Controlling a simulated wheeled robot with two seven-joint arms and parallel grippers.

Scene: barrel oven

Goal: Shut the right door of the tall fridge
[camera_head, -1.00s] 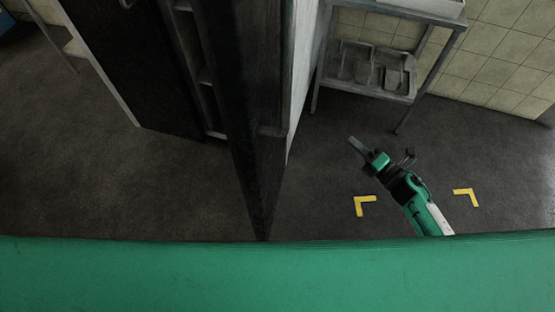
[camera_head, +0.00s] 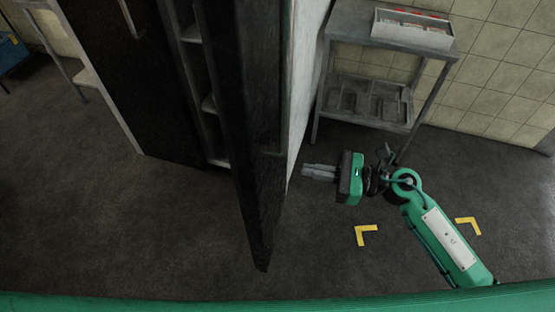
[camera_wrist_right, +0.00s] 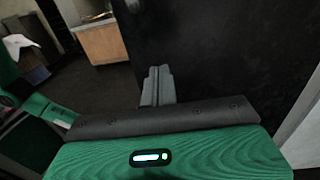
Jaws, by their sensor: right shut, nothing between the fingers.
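The tall fridge's right door (camera_head: 245,120) stands open in the head view, seen nearly edge-on and pointing toward me. Left of it, a narrow opening shows the fridge's inner shelves (camera_head: 208,104), and the dark left door (camera_head: 135,80) is beside that. My right gripper (camera_head: 305,171) is shut and empty, to the right of the open door, its fingertips pointing left toward it. In the right wrist view the shut fingers (camera_wrist_right: 158,84) show against a large dark panel (camera_wrist_right: 215,50); contact cannot be told. My left gripper is not in view.
A metal rack (camera_head: 365,90) with trays stands behind my right gripper against the tiled wall, a white box (camera_head: 412,30) on its top. Yellow corner marks (camera_head: 366,235) lie on the floor. The floor left of the door is clear.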

